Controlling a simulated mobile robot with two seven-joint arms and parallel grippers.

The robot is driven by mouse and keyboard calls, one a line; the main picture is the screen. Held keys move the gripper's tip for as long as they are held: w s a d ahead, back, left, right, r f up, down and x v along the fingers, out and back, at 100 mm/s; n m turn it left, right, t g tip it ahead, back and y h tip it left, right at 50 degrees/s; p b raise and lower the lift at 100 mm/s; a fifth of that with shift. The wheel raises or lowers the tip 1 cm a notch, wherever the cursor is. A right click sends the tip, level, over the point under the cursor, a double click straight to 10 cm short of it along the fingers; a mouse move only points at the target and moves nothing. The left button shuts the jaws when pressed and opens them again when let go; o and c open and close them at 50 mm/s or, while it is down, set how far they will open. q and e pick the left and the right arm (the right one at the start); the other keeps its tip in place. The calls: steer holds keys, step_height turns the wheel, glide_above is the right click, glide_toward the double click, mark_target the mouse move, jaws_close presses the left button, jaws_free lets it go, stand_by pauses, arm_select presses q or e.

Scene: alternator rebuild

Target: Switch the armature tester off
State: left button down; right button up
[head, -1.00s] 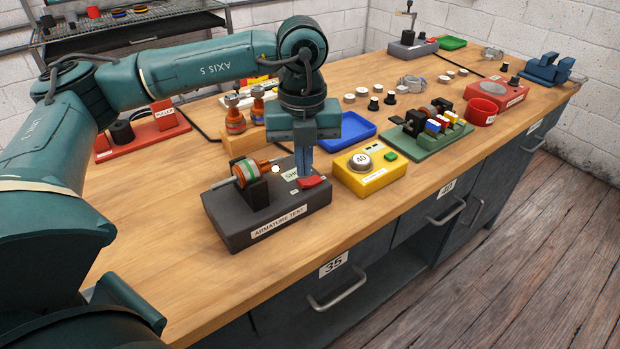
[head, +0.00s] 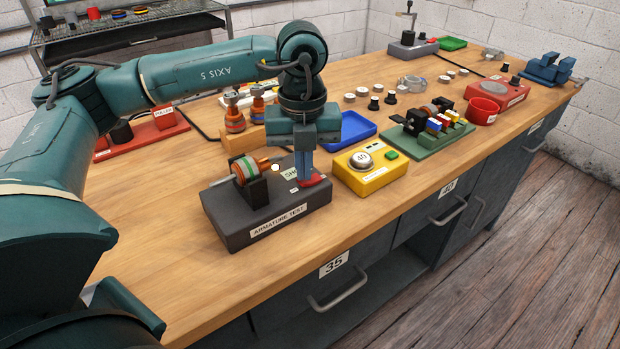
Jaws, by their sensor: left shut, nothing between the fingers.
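The armature tester (head: 290,224) is a dark grey box labelled "ARMATURE TEST" at the near edge of the bench. An armature (head: 246,170) with green, white and copper bands lies across the black supports on its top. A small round lamp (head: 275,167) behind it looks bright white. A red switch (head: 321,179) sits at the right of the tester's top. My left gripper (head: 305,181) points down with its fingers shut and empty, its tips at the red switch, apparently touching it. The fingers hide part of the switch and of a label reading "SH". My right gripper is out of view.
A yellow box (head: 371,181) with a dial marked 40 and a green button stands close right of the tester. A blue tray (head: 349,130) lies behind my gripper. A wooden stand (head: 240,140) holds orange-and-copper parts. Bare bench top lies left of the tester.

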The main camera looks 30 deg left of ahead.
arm_select(q)
steer(key=shift+f, duration=0.35)
steer(key=shift+r+p, duration=2.15)
steer(key=shift+r, duration=1.4)
